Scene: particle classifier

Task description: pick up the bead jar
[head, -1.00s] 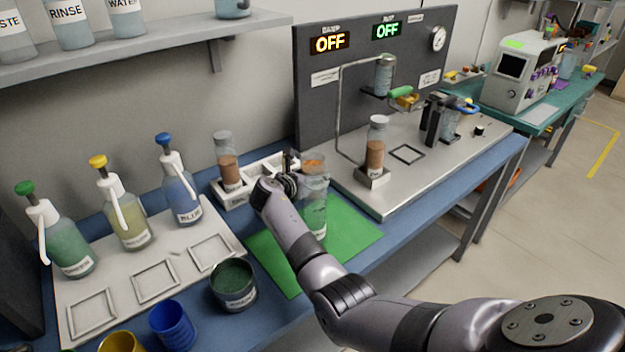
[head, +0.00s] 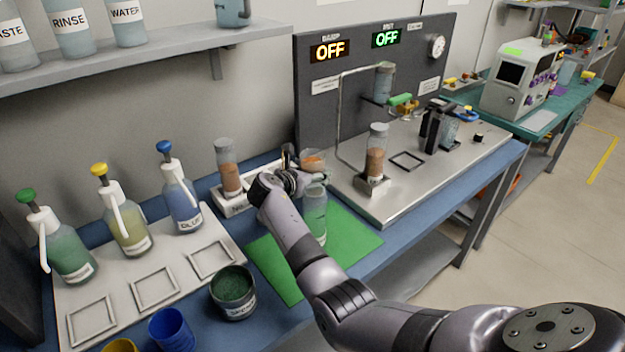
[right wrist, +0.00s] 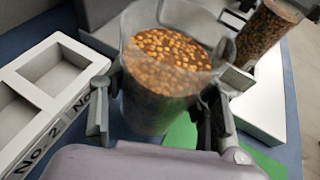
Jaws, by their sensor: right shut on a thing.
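The bead jar (head: 313,158) is a clear jar of brown-orange beads, mostly hidden in the head view by my right gripper (head: 291,181) and arm. In the right wrist view the bead jar (right wrist: 165,85) stands between the two fingers of my right gripper (right wrist: 160,118), which press on its sides. Its open rim and the beads' top surface show. It looks nearly upright, beside the white numbered tray (right wrist: 98,68). I cannot tell its exact height above the bench. My left gripper is not in view.
Another brown-filled jar (head: 228,170) stands at the tray's left. A metal platform (head: 420,175) holds one more brown-filled jar (head: 375,160). Pump bottles (head: 125,225) stand left.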

